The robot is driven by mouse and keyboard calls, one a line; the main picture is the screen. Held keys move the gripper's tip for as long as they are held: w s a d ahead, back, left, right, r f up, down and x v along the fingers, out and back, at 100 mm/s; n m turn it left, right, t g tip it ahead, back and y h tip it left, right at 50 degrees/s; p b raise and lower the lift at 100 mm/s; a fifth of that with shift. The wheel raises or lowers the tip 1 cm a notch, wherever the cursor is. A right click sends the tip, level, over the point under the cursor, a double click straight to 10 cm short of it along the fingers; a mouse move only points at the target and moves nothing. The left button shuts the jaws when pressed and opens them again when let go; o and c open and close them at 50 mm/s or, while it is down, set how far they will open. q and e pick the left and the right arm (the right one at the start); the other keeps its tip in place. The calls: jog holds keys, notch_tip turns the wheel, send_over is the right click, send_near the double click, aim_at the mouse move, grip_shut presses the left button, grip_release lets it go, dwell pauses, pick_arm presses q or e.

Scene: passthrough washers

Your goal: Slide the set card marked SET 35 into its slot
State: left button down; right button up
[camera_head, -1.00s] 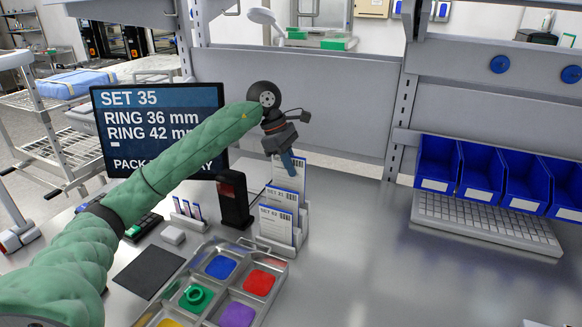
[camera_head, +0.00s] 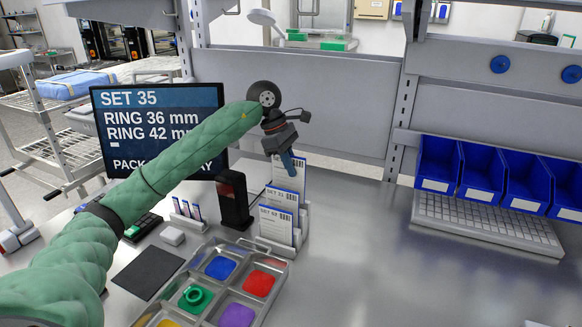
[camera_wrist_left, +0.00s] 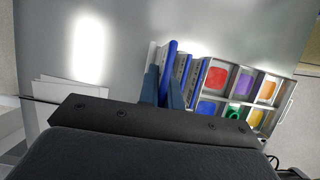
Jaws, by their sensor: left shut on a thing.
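The monitor (camera_head: 157,130) reads SET 35, with RING 36 mm and RING 42 mm below. A grey card rack (camera_head: 298,238) holds white, blue-edged cards in a row. The front card (camera_head: 274,223) has small print I cannot read surely; the middle card (camera_head: 281,200) seems to read SET 21. My left gripper (camera_head: 289,166) reaches down at the back of the rack, shut on the rearmost card (camera_head: 299,176). Its fingers cover that card's heading. In the left wrist view, this card (camera_wrist_left: 167,70) stands between the fingers (camera_wrist_left: 163,90). My right gripper is not in view.
A grey compartment tray (camera_head: 215,290) with coloured pieces lies in front of the rack. A black device (camera_head: 234,200) stands close to the rack's left. Blue bins (camera_head: 482,172) and a keyboard (camera_head: 485,222) are at the right. The table between is clear.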

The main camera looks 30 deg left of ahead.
pick_arm(q)
jog(key=shift+f+b, duration=2)
jog(key=shift+f, duration=0.1)
dwell(1.1)
jog(key=c, duration=0.9)
grip_release()
jog(key=shift+c, duration=0.2)
jog(key=shift+r, duration=0.1)
jog(key=shift+r+p, duration=1.2)
jog(key=shift+r, duration=3.25)
